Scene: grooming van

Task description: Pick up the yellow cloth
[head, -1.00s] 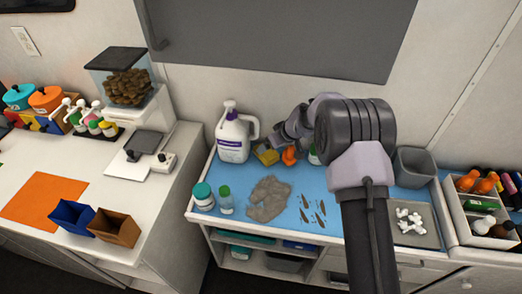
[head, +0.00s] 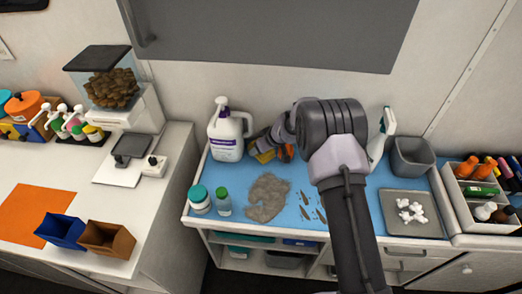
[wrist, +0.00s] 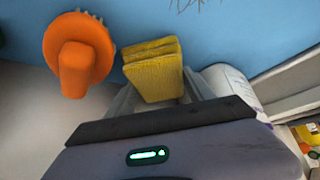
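The yellow cloth (wrist: 152,70) is a small folded pad on the blue mat in the wrist view. In the head view the yellow cloth (head: 264,156) shows only partly, behind my gripper (head: 268,143). In the wrist view my gripper (wrist: 160,84) is open, with one grey finger on each side of the cloth's near part. A gap shows beside the right finger, and the left finger is close to the cloth's edge. I cannot tell whether the fingers touch it or how high they are above the mat.
An orange brush (wrist: 76,55) stands close left of the cloth in the wrist view. A white jug (head: 226,135) stands close on the other side. A spray bottle (head: 381,137) and grey bin (head: 411,157) are to the right. A grey-brown clump (head: 267,197) lies in front.

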